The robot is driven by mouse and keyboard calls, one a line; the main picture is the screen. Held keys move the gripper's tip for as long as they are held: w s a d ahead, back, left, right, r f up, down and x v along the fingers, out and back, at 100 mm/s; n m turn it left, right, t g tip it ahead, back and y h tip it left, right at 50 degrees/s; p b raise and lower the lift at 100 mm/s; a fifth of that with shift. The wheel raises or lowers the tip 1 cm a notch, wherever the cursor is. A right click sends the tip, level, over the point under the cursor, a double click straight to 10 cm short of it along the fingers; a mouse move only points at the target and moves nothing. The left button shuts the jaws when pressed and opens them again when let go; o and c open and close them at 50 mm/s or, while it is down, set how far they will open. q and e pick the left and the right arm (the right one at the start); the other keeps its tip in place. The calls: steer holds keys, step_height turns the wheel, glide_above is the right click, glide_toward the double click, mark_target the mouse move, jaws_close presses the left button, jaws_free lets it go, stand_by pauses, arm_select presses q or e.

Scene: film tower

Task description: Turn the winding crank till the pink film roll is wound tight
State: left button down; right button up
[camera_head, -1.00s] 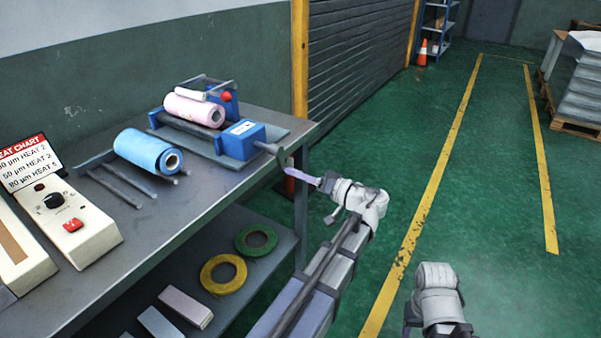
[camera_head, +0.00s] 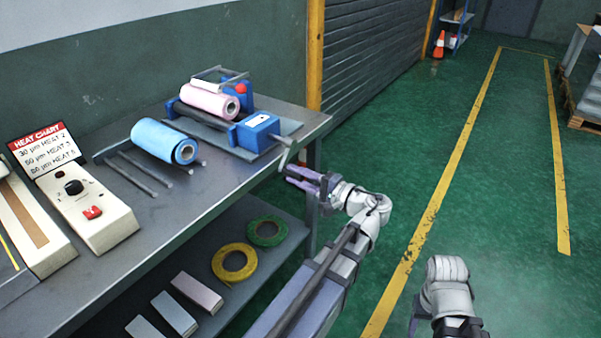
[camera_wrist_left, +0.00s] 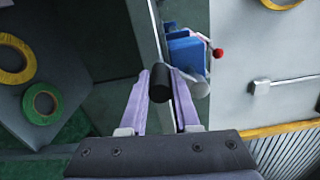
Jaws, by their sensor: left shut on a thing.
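The pink film roll (camera_head: 208,103) sits on the blue winder (camera_head: 258,131) at the bench's far end. The grey crank arm (camera_head: 288,152) points downward from the winder's near side. My left gripper (camera_head: 294,177) is just below it, past the bench edge. In the left wrist view, my left gripper (camera_wrist_left: 161,84) is shut on the black crank handle (camera_wrist_left: 161,73), one lilac finger on each side. The winder's blue body (camera_wrist_left: 186,56) shows beyond it. The roll's tightness cannot be told. My right forearm shows at lower right, but its gripper does not.
A blue film roll (camera_head: 165,140) lies on a rack on the bench (camera_head: 225,170). A white heat-control box (camera_head: 92,208) stands at left. Yellow (camera_head: 234,264) and green (camera_head: 267,231) tape rolls lie on the lower shelf. The green floor to the right is open.

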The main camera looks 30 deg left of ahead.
arm_select(q)
steer(key=shift+s+r+m+p, duration=0.4)
steer(key=shift+r+m, duration=0.1)
steer(key=shift+m, duration=0.5)
steer(key=shift+s+r+m+p, duration=0.4)
steer(key=shift+r+m, duration=0.1)
steer(key=shift+m, duration=0.5)
steer(key=c, duration=0.7)
jaws_free()
steer(key=shift+o, duration=0.2)
steer(key=d, duration=0.7)
steer(key=shift+s+d, duration=0.3)
steer(key=shift+d, duration=0.05)
